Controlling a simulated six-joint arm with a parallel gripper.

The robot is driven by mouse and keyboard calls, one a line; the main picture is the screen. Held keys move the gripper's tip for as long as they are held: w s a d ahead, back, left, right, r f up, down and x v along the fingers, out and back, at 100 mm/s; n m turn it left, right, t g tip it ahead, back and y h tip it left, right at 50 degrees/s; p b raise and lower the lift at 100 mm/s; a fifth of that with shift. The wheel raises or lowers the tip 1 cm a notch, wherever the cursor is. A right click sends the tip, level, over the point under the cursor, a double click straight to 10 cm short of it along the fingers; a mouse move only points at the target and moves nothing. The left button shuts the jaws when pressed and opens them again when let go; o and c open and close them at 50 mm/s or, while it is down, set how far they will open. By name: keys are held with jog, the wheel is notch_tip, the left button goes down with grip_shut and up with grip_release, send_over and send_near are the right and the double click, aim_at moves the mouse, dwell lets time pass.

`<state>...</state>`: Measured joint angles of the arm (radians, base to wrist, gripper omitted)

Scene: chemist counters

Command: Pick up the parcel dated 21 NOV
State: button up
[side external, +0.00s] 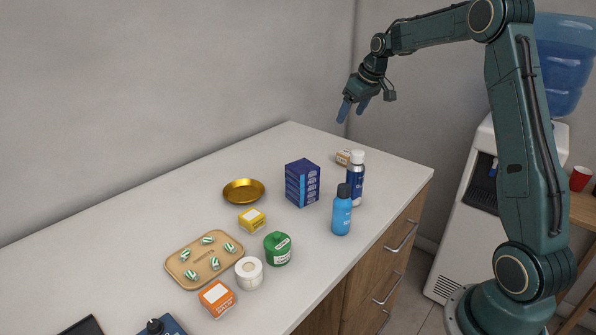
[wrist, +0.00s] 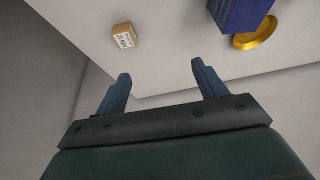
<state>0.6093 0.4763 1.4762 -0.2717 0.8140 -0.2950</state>
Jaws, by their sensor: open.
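The parcel (wrist: 123,36) is a small brown box with a white label at the upper left of the wrist view. The dark print on the label is small and tilted; it seems to read 21 NOV. In the side view the parcel (side external: 343,157) lies near the counter's far end, partly hidden by a white-capped bottle. My gripper (side external: 351,113) is open and empty, in the air above the far end of the counter. In the wrist view the parcel is beyond the fingers (wrist: 161,70), nearer the left one, and apart from them.
The white-capped dark blue bottle (side external: 356,180) stands close to the parcel. A light blue bottle (side external: 341,212), a stack of blue boxes (side external: 302,184) and a gold bowl (side external: 243,192) stand nearby. A tan tray (side external: 178,265) with several small packs lies farther toward the front.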

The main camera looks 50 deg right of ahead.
send_near(347, 153)
jog(key=v, duration=0.3)
jog(key=shift+d+r, duration=0.1)
jog(key=shift+d, duration=0.1)
jog(key=shift+x, duration=4.3)
jog(key=shift+a, duration=0.1)
jog(key=shift+x, duration=2.6)
